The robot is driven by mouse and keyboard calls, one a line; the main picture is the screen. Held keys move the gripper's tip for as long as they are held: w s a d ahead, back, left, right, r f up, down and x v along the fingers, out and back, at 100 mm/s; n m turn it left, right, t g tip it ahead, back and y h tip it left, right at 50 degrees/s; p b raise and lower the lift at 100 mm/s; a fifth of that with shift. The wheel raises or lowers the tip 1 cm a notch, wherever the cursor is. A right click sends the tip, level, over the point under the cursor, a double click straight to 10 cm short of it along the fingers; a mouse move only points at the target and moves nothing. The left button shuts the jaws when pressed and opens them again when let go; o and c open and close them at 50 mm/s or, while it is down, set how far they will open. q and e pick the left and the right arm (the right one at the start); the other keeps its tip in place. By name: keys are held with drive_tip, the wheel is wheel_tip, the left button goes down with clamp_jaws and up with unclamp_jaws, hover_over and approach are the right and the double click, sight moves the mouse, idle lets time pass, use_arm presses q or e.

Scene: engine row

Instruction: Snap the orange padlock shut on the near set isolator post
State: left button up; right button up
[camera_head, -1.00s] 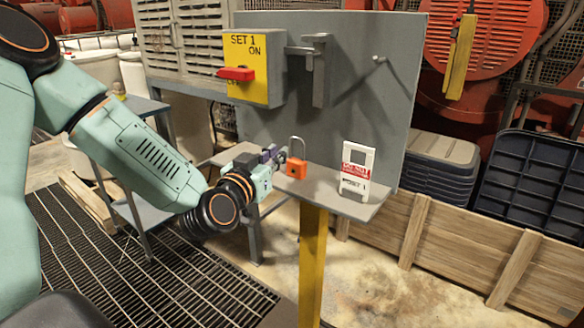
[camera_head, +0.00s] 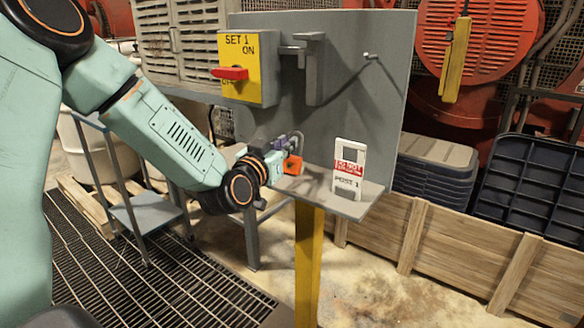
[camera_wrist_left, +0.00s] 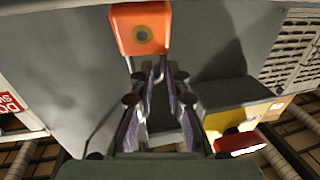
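The orange padlock (camera_head: 293,165) is tilted just above or at the grey shelf, with its shackle upward; I cannot tell if it touches. In the left wrist view its body (camera_wrist_left: 141,29) shows a round dark keyhole. My left gripper (camera_head: 283,149) is at the padlock from the left. Its fingers (camera_wrist_left: 160,82) are close together around the shackle just by the body; the grip itself is partly hidden. The yellow SET 1 isolator (camera_head: 240,50) with a red handle (camera_head: 230,73) is on the grey panel above. A grey hasp-like bracket (camera_head: 313,70) stands beside it. My right gripper is out of view.
A white and red tag (camera_head: 349,170) stands on the shelf (camera_head: 352,204) to the right of the padlock. A small peg (camera_head: 371,56) sticks out of the panel (camera_head: 355,105). A yellow post (camera_head: 309,265) carries the shelf. A small side table (camera_head: 150,210) stands left.

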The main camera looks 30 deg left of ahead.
use_arm(q)
drive_tip(key=shift+a+f, duration=0.1)
drive_tip(key=shift+a, duration=0.1)
drive_tip(key=shift+c, duration=0.8)
drive_tip(key=shift+w+a+f, duration=0.1)
drive_tip(key=shift+a+f, duration=0.1)
clamp_jaws()
drive_tip(key=shift+d+r, duration=0.2)
drive_tip(key=shift+d, duration=0.15)
drive_tip(key=shift+a, duration=0.25)
wheel_tip(320, 180, up, 10)
drive_tip(key=p, duration=0.3)
drive_tip(key=shift+d+p, duration=0.15)
drive_tip(key=shift+p, duration=0.15)
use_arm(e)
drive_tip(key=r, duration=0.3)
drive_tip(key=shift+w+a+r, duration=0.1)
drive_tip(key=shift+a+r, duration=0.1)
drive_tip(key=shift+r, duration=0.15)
